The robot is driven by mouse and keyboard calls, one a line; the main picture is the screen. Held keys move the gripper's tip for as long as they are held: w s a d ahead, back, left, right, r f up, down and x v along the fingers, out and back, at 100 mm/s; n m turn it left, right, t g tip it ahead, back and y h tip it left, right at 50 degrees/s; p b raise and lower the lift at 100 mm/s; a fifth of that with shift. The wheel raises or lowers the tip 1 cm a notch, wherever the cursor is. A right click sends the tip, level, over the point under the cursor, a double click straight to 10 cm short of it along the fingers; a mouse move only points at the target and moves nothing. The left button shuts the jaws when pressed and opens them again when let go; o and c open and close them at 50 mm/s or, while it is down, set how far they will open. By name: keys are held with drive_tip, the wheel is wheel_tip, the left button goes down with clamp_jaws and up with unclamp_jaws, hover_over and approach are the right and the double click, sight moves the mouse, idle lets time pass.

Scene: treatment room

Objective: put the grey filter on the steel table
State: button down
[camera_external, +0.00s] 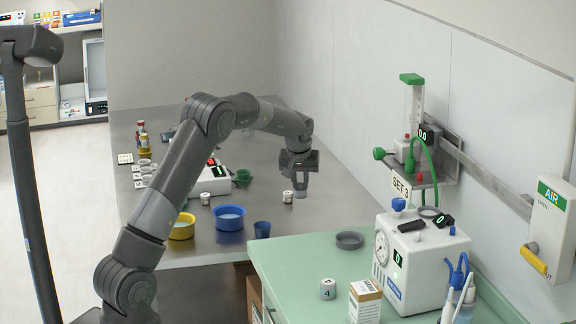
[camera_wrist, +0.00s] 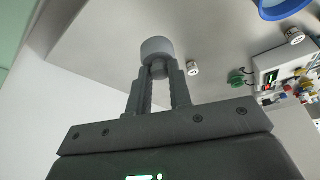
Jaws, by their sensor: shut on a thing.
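My gripper (camera_external: 300,184) is at the end of the outstretched arm, over the right part of the steel table (camera_external: 330,205). In the wrist view my gripper (camera_wrist: 158,85) has its two fingers closed on the narrow stem of the grey filter (camera_wrist: 157,48), whose wide round end points away from the fingers. In the external view the filter (camera_external: 300,194) shows small below the fingers, close to the tabletop. I cannot tell whether it touches the steel. The steel table also fills much of the wrist view (camera_wrist: 105,40).
A small white jar (camera_external: 288,197) stands just left of the filter. A blue bowl (camera_external: 229,224), yellow bowl (camera_external: 181,232) and dark blue cup (camera_external: 262,230) stand nearer the front. A green counter (camera_external: 300,262) carries a grey dish (camera_external: 349,240) and a white machine (camera_external: 425,265).

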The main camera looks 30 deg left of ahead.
drive_tip(key=shift+f, duration=0.35)
drive_tip(key=w+a+f, duration=0.1)
drive_tip(key=a+f, duration=0.1)
drive_tip(key=a, duration=0.1)
drive_tip(key=w+a+f, duration=0.2)
drive_tip(key=a, duration=0.2)
drive_tip(key=w+a+f, duration=0.2)
drive_tip(key=a+f, duration=0.1)
drive_tip(key=shift+w+a, duration=0.15)
drive_tip(key=shift+w, duration=0.05)
drive_tip(key=shift+f, duration=1.95)
drive_tip(key=shift+f, duration=0.15)
drive_tip(key=c, duration=1.3)
unclamp_jaws()
